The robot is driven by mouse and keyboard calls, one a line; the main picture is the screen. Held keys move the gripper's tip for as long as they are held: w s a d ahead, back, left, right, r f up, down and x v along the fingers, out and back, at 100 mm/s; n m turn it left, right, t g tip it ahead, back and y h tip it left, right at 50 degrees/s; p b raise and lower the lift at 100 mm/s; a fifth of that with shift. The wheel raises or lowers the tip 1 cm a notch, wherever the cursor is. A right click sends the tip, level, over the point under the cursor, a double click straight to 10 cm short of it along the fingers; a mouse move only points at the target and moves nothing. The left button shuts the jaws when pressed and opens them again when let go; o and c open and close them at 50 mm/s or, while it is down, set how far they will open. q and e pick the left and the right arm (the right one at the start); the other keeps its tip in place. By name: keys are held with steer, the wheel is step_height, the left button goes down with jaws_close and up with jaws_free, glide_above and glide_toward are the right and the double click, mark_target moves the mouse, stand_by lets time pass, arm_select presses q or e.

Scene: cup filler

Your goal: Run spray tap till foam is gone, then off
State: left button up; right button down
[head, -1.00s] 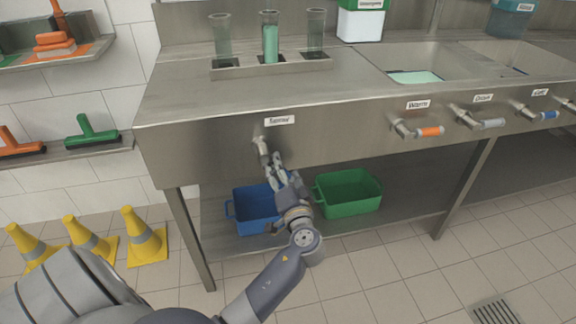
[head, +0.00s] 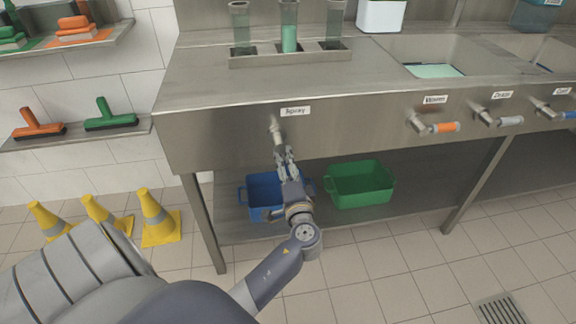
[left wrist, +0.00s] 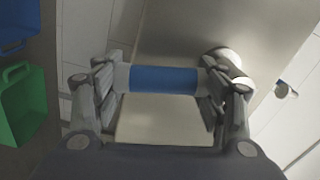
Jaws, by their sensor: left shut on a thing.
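The spray tap (head: 276,130) sticks out of the steel counter's front, just below the label "Spray" (head: 295,111). My left gripper (head: 286,158) is at its lower end. In the left wrist view its fingers are shut on the tap's blue handle (left wrist: 164,80), which lies across between them. Three clear tubes stand in a rack on the counter; the middle tube (head: 289,38) holds pale green stuff, and the outer ones look empty. Pale green liquid (head: 435,71) lies in the nearer sink. I cannot make out foam or running water. My right gripper is not in view.
More taps, with orange (head: 445,127), grey and blue handles, stand along the front to the right. A blue tub (head: 263,205) and a green tub (head: 360,185) sit on the low shelf. Yellow cones (head: 158,220) stand on the floor at left.

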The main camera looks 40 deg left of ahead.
arm_select(q)
steer(key=o, duration=1.5)
steer(key=shift+w, duration=0.1)
steer(key=shift+d, duration=0.1)
steer(key=v, duration=1.2)
